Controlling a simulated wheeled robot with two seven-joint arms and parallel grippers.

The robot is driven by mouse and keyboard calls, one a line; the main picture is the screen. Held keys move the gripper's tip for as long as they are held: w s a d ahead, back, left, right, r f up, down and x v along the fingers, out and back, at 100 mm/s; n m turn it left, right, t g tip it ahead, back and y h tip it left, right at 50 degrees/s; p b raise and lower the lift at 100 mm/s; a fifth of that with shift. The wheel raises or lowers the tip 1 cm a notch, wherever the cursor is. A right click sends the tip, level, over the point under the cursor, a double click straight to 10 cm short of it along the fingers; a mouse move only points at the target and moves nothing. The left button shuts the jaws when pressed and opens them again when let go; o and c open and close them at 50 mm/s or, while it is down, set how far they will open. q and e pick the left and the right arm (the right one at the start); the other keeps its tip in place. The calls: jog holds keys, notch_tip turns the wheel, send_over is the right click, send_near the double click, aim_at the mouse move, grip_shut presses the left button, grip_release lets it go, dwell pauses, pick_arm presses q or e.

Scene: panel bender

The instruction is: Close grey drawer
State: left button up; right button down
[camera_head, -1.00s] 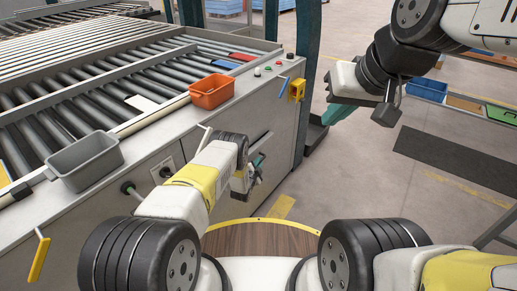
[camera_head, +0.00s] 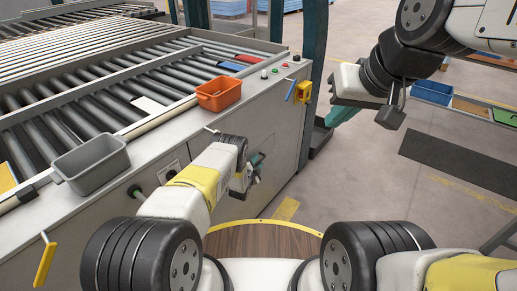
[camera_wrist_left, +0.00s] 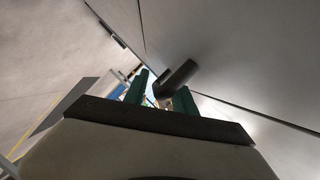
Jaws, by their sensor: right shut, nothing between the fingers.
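The grey drawer front (camera_head: 262,138) is set in the side of the grey machine, partly hidden by my left wrist. How far it stands out cannot be told. My left gripper (camera_head: 256,170) is at this front. In the left wrist view, its two green fingers (camera_wrist_left: 160,95) stand apart, with a dark cylindrical handle (camera_wrist_left: 178,76) between or just beyond their tips. The large grey panel beside it fills the right of that view. Whether the fingers touch the handle is unclear. My right gripper (camera_head: 334,119) is shut and empty, held in the air right of the machine.
A grey bin (camera_head: 92,162) and an orange bin (camera_head: 219,94) sit on the machine's edge beside the rollers (camera_head: 100,110). A yellow handle (camera_head: 45,262) sticks out at lower left. A dark mat (camera_head: 458,168) lies on open floor at right.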

pick_arm(q)
jog(key=shift+v, duration=3.95)
